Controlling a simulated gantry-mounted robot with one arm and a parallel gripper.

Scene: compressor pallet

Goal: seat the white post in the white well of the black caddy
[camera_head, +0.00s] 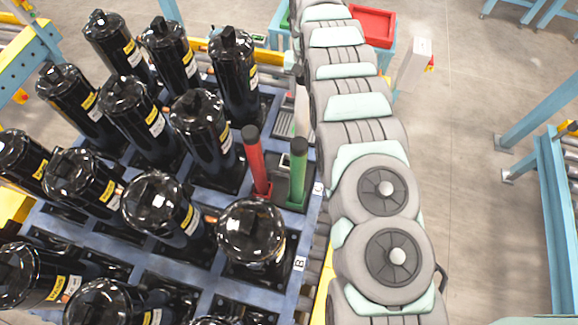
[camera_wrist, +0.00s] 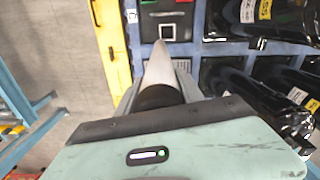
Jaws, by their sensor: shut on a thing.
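The white post (camera_wrist: 158,64) is in my gripper (camera_wrist: 158,92) in the wrist view, with a black collar (camera_wrist: 160,97) near the jaws. My gripper is shut on it, and the post's far end points toward the caddy. The black caddy (camera_wrist: 165,17) is at the top of the wrist view, with a small white-edged square well (camera_wrist: 167,32) just beyond the post's tip. The post looks apart from the well, but the gap's depth is unclear. In the head view the caddy (camera_head: 279,188) holds a red post (camera_head: 256,160) and a green post (camera_head: 298,172), both upright.
Several black compressors (camera_head: 205,130) stand on the blue pallet (camera_head: 206,283) left of the caddy, one close beside it. A yellow rail (camera_wrist: 113,45) runs along the pallet's edge. A red bin (camera_head: 372,27) is at the back. Open floor lies to the right.

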